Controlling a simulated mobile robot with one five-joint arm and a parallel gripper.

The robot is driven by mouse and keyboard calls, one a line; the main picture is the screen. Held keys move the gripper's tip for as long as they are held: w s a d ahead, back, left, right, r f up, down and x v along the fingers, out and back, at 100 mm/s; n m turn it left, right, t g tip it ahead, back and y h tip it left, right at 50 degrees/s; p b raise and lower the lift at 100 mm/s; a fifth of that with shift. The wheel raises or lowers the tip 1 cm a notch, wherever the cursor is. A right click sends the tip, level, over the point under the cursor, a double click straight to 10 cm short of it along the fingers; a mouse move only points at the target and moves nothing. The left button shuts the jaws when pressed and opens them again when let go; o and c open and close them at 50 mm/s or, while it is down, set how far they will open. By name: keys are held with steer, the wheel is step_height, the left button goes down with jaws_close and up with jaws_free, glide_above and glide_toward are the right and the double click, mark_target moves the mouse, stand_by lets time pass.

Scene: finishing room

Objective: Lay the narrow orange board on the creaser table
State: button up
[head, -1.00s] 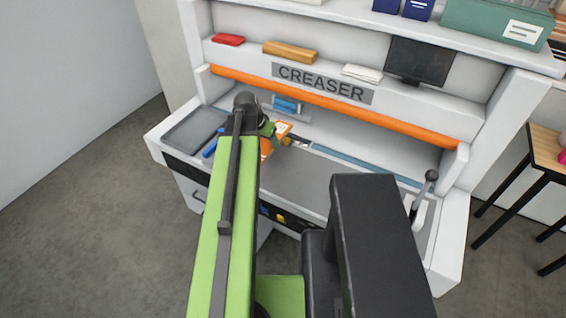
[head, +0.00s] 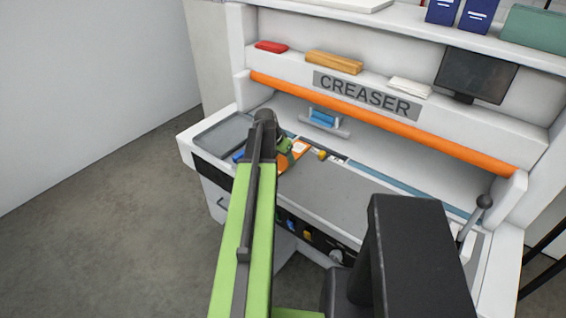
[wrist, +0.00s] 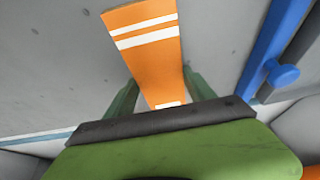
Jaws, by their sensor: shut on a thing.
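The narrow orange board (head: 297,150) with white stripes is over the left part of the creaser table (head: 335,195). It also shows in the wrist view (wrist: 148,32), reaching out from my gripper. My gripper (head: 285,146) is shut on the board's near end; in the wrist view a green finger (wrist: 125,100) stands on each side of it. The arm hides part of the board in the head view. I cannot tell whether the board touches the grey table surface below.
A grey tray (head: 224,134) lies at the table's left end, with a blue tool (wrist: 270,50) beside the board. A small yellow item (head: 322,155) sits beyond the board. An orange bar (head: 380,122) spans above. The table's middle is clear; a lever (head: 478,215) stands at right.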

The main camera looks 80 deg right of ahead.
steer(key=o, duration=0.9)
steer(key=shift+f, duration=0.1)
steer(key=o, duration=0.5)
steer(key=shift+r, duration=0.4)
steer(key=p+v, duration=1.1)
steer(key=shift+a+r, duration=0.2)
steer(key=shift+r, duration=0.1)
steer(key=shift+w, duration=0.15)
